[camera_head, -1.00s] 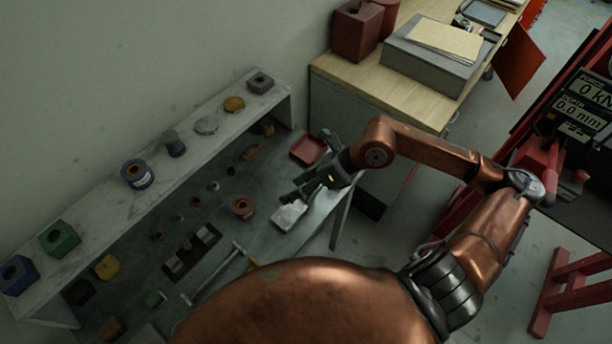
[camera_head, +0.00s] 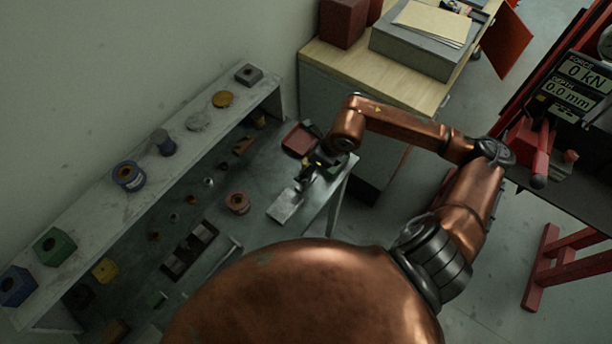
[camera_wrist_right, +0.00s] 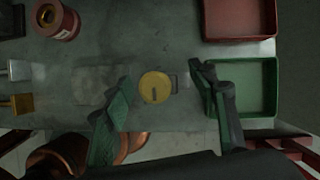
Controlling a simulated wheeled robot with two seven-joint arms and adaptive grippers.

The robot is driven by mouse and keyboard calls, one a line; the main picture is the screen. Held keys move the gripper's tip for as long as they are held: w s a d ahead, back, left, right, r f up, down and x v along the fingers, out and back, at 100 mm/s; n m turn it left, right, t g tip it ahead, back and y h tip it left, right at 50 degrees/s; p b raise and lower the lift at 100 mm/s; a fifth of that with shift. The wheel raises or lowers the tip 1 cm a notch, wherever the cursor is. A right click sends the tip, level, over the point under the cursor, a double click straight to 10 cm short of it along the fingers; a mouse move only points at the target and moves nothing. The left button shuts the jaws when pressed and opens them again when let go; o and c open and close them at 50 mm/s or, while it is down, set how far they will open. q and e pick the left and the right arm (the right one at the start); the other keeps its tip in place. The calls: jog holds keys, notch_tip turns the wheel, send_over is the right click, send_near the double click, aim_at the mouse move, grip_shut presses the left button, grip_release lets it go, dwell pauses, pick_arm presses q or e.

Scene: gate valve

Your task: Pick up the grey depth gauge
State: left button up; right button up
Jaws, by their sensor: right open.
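My right gripper (camera_head: 311,176) is over the right end of the grey workbench (camera_head: 262,182). In the right wrist view its green-padded fingers (camera_wrist_right: 160,104) are spread apart with nothing gripped. A round yellow disc (camera_wrist_right: 155,87) with a dark mark lies on the bench between and beyond the fingertips. A small grey piece (camera_wrist_right: 173,84) sits at its right edge; I cannot tell whether they are one object. No grey depth gauge is clearly recognisable; the disc and grey piece may be part of it. My left gripper is not in view.
A red tray (camera_wrist_right: 240,18) and green tray (camera_wrist_right: 262,88) lie close to the right finger. A reddish spool (camera_wrist_right: 57,20) stands at upper left. A raised shelf (camera_head: 196,148) with several items runs along the wall. A wooden-topped cabinet (camera_head: 330,55) stands beyond the bench.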

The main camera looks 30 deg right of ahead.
grip_shut()
dwell(0.8)
